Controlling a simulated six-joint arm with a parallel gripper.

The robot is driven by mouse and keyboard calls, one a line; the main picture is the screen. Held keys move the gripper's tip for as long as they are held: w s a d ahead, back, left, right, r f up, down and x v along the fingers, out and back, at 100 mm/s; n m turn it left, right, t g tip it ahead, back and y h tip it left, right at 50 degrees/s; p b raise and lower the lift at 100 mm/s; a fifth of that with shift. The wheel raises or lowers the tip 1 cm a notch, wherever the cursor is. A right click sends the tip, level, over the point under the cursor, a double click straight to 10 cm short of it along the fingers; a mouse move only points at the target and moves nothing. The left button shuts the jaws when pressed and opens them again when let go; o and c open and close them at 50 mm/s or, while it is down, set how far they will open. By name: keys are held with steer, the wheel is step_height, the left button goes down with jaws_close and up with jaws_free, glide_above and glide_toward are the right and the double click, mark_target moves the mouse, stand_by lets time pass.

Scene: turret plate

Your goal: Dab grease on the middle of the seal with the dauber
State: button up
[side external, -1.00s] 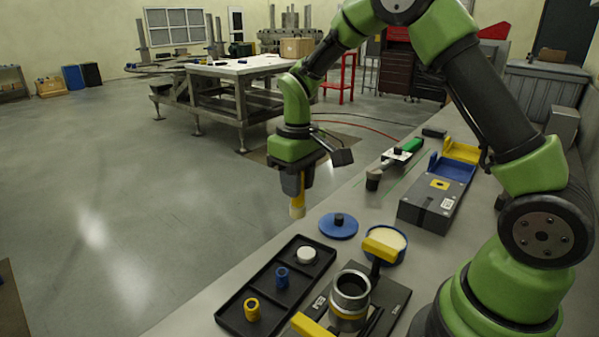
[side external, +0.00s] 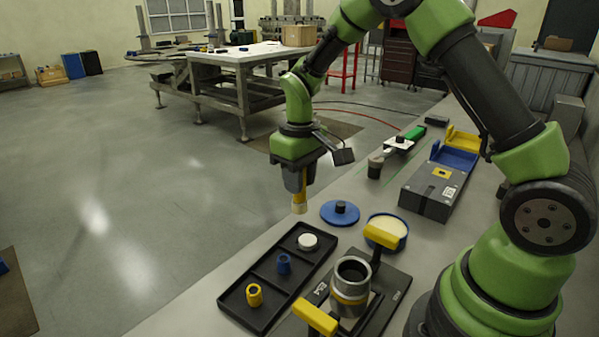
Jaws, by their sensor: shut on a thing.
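My gripper (side external: 299,182) points down, shut on the dauber, left of the blue lid and beyond the tray. The dauber (side external: 299,204) shows as a yellow handle with a pale tip below the fingers, held upright and clear of other things. The open blue grease tub (side external: 389,241) holds cream-coloured grease and stands to the right of the dauber. A white round piece (side external: 307,241) lies in the far compartment of the black tray (side external: 239,310). I cannot tell whether it is the seal or whether the seal is in the steel cylinder (side external: 351,294) at the front.
The blue lid (side external: 340,214) lies beside the tub. The tray also holds a blue piece (side external: 284,264) and a yellow piece (side external: 254,295). Yellow clamp handles (side external: 381,236) stand by the cylinder. A grey box (side external: 432,192) and a green-handled tool (side external: 408,137) are further back.

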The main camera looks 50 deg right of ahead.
mark_target(299, 205)
steer(key=shift+f, duration=3.4)
steer(key=shift+s, duration=0.85)
jaws_close()
steer(key=shift+s+d, duration=0.15)
steer(key=shift+s, duration=0.95)
steer(key=shift+w, duration=1.85)
steer(key=shift+w+a+r, duration=0.2)
steer(key=shift+r, duration=0.05)
steer(key=shift+s+r, duration=0.1)
steer(key=shift+r, duration=3.75)
